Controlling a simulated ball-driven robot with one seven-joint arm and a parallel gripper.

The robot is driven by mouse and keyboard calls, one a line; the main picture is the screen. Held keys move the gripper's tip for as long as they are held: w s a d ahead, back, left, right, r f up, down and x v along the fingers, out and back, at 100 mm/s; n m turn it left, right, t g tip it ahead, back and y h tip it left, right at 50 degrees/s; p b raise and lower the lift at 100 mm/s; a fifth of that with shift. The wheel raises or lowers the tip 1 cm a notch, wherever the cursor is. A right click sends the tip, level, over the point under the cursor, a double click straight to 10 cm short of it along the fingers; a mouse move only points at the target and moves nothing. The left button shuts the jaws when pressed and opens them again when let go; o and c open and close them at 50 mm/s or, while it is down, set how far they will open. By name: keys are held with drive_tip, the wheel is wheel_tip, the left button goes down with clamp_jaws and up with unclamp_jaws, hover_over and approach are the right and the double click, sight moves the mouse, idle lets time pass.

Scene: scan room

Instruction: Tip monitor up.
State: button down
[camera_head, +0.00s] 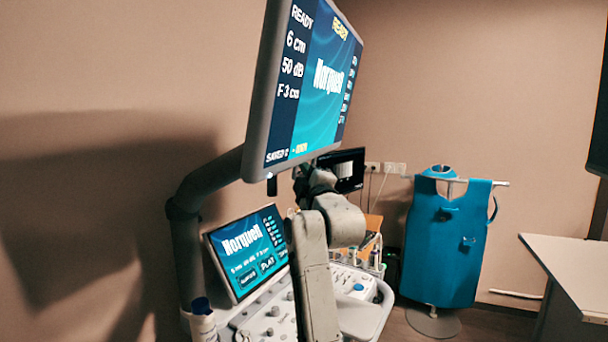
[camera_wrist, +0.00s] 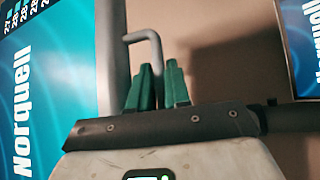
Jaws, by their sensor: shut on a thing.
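The large monitor (camera_head: 310,85) is at top centre in the head view, lit with a blue "Norquell" screen and grey frame. It stands on a thick grey support arm (camera_head: 200,190) and looks tilted. In the wrist view the monitor's screen (camera_wrist: 45,100) and grey frame edge (camera_wrist: 111,60) fill the left side. A bent grey handle (camera_wrist: 148,38) comes off that frame. My gripper (camera_wrist: 158,85) has green fingers, shut on the handle, whose lower end passes down between them. In the head view my arm rises to just under the monitor's lower edge, and the fingers cannot be made out.
A console with a smaller touch screen (camera_head: 246,252) and a control panel (camera_head: 270,325) stands below the monitor. A dark screen (camera_head: 343,170) is behind my arm. A blue apron (camera_head: 445,250) hangs on a stand at right, near a pale table (camera_head: 570,265).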

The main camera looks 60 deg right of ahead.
drive_tip(key=shift+s, duration=0.1)
drive_tip(key=s, duration=0.4)
drive_tip(key=shift+d+f+p, duration=0.15)
drive_tip(key=shift+d+p, duration=0.05)
drive_tip(key=shift+p, duration=0.15)
drive_tip(key=c, duration=1.5)
unclamp_jaws()
drive_tip(key=shift+w, duration=0.15)
drive_tip(key=shift+o, duration=0.2)
drive_tip(key=b+v, duration=0.2)
drive_tip(key=v, duration=0.8)
drive_tip(key=shift+s+a+b, duration=0.25)
drive_tip(key=shift+a+b, duration=0.05)
drive_tip(key=shift+b, duration=0.1)
drive_tip(key=shift+f, duration=0.1)
